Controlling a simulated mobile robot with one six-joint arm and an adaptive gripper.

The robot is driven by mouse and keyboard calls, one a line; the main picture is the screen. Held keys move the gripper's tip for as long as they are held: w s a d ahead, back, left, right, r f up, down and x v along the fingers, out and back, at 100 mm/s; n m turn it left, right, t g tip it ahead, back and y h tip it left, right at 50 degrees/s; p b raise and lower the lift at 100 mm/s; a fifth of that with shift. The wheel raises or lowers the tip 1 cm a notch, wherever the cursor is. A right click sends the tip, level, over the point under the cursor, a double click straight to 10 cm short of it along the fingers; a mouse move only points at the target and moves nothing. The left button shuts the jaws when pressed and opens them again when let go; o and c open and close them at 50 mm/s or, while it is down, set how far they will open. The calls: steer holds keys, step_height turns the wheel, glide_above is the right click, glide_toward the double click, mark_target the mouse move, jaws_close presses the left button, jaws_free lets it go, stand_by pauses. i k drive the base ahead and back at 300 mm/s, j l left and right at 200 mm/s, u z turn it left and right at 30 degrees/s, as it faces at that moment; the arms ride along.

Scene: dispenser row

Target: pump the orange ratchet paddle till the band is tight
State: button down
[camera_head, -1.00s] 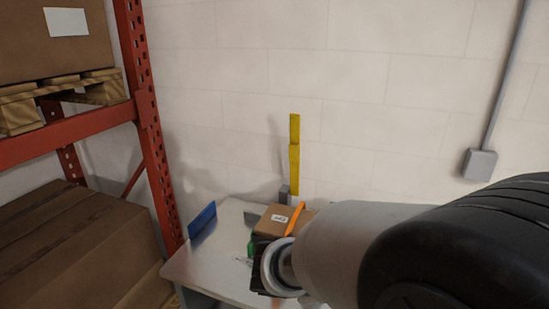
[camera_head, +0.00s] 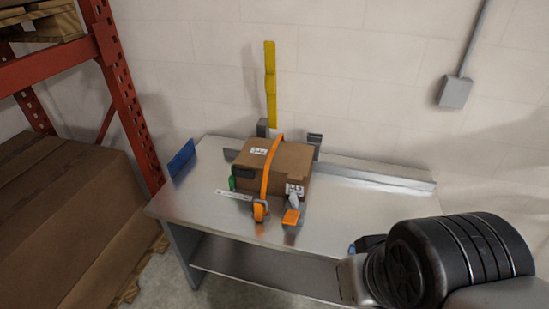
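A brown cardboard box (camera_head: 289,161) sits on the metal table with an orange band (camera_head: 268,168) running over its top and down its front. An orange ratchet part (camera_head: 260,211) sits at the band's lower front end. A separate orange paddle-like piece (camera_head: 291,217) stands just right of it, in front of the box with a pale part above it. I cannot tell how taut the band is. My arm is at the lower right, clear of the box and both orange parts. I cannot make out my gripper's fingers.
The metal table (camera_head: 335,209) has a raised rail (camera_head: 375,178) along its back and free room to the right of the box. A yellow upright strip (camera_head: 270,85) stands behind the box. A blue plate (camera_head: 181,158) is at the left edge, near a red rack (camera_head: 125,95).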

mark_target(291, 218)
steer(key=i+j+z, duration=0.15)
steer(key=i+j, duration=0.65)
steer(key=j, duration=0.15)
